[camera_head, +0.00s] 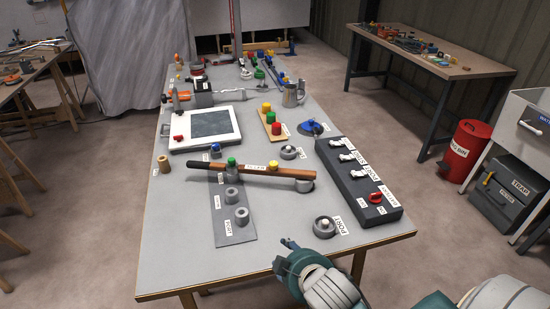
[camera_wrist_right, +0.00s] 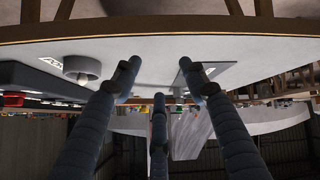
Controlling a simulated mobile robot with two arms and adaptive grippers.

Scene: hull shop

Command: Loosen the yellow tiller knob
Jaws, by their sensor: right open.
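The tiller (camera_head: 205,168) is a long brown wooden bar lying across the table, with a grey round piece under its right end. The yellow tiller knob (camera_head: 272,166) sits on top of the bar, right of the TILLER label. The yellow knob cannot be made out there. My left gripper is not in view.
A round grey PORT fitting (camera_head: 325,227) stands near the front right; it also shows in the wrist view (camera_wrist_right: 82,68). A dark switch block (camera_head: 345,180) with a red handle (camera_head: 375,198) lies along the right edge. A grey plate (camera_head: 236,232) with round sockets lies front left.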

